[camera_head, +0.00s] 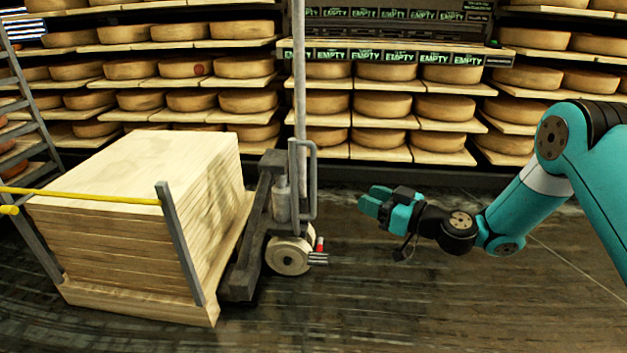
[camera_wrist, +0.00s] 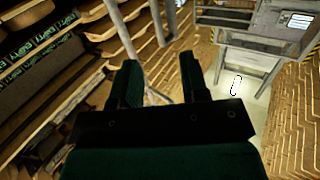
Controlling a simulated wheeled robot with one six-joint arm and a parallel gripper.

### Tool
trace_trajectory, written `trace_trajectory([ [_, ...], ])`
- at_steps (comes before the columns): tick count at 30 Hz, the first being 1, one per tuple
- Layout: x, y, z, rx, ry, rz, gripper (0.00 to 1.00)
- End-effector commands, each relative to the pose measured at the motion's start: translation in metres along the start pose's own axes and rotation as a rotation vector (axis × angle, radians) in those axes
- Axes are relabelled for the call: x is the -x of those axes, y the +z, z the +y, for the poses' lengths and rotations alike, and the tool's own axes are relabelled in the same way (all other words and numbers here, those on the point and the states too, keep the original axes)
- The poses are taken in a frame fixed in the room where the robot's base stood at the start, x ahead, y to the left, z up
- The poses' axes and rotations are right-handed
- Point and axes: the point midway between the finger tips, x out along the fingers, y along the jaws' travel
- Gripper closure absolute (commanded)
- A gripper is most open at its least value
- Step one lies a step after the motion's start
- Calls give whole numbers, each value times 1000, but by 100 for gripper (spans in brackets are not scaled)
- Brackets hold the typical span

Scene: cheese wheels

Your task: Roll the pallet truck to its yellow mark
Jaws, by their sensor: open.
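The pallet truck (camera_head: 250,235) stands left of centre in the head view. It is dark grey, with an upright grey loop handle (camera_head: 314,180) and a pale wheel (camera_head: 288,255) at its right end. A tall stack of pale boards (camera_head: 150,170) stands at its left on a wooden pallet base. My gripper (camera_head: 368,203) is to the right of the handle, apart from it, pointing left. In the wrist view its two dark fingers (camera_wrist: 162,80) are spread with nothing between them. I see no yellow floor mark in either view.
Shelves of cheese wheels (camera_head: 385,105) line the back wall. A yellow bar (camera_head: 85,195) and grey posts (camera_head: 180,245) stand by the boards. A grey ladder-like frame (camera_head: 22,110) is at the far left. The dark floor (camera_head: 430,310) at front right is clear. A metal machine (camera_wrist: 255,35) shows in the wrist view.

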Motion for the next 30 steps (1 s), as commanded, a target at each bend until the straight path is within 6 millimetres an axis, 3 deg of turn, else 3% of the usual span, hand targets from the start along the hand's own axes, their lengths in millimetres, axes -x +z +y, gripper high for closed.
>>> trace_trajectory([
  [4,-5,8,6,9,26,17,59],
  [8,-24,8,6,11,23,18,59],
  [21,-124,8,8,11,22,18,59],
  [30,-166,6,10,8,24,15,59],
])
